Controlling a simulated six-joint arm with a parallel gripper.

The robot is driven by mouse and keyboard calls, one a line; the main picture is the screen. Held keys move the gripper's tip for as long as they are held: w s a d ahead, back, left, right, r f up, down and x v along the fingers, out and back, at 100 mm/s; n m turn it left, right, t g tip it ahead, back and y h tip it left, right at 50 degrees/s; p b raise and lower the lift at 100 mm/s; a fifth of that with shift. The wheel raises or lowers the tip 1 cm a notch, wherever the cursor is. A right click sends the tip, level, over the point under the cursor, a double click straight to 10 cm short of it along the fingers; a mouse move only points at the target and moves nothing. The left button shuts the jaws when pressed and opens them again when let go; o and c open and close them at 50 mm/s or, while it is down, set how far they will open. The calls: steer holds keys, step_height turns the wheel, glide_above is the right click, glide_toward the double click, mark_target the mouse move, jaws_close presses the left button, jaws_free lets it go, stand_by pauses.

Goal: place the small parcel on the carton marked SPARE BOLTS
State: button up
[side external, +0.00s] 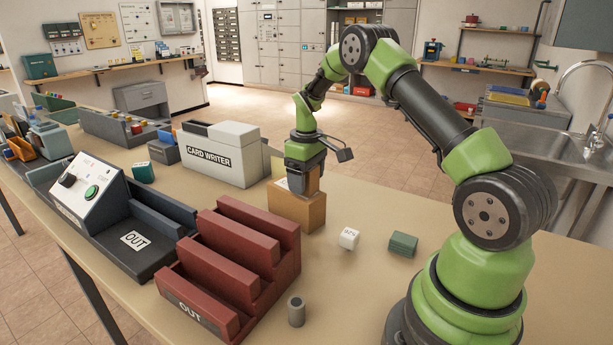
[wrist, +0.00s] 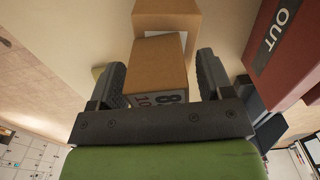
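The small brown parcel (wrist: 158,62) stands between the fingers of my gripper (wrist: 160,78); its printed label shows near the palm. A strip of background shows between the parcel and the right finger, so the fingers look open around it. In the side view the parcel (side external: 314,182) is under my gripper (side external: 304,178), at the top of a larger brown carton (side external: 297,212). I cannot tell if it rests fully on the carton. The carton also shows beyond the parcel in the wrist view (wrist: 167,20), with part of a white label; its wording is unreadable.
A grey CARD WRITER box (side external: 220,155) stands left of the carton. A red stepped OUT rack (side external: 240,250) is in front, beside a dark OUT tray (side external: 150,250). A white cube (side external: 348,239), a green block (side external: 403,244) and a grey cylinder (side external: 296,311) stand on the table.

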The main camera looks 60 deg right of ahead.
step_height(320, 180, up, 12)
steer(key=s+a+r+t, duration=0.2)
steer(key=s+a+r, duration=0.1)
steer(key=a+r, duration=0.45)
steer(key=s+a+r+m+t+y, duration=0.1)
steer(key=s+a+m+t, duration=0.3)
steer(key=s+a, duration=0.9)
steer(key=s+t+y, duration=0.1)
steer(key=s, duration=0.3)
steer(key=shift+s+a+r, duration=0.35)
steer(key=shift+a+r, duration=0.05)
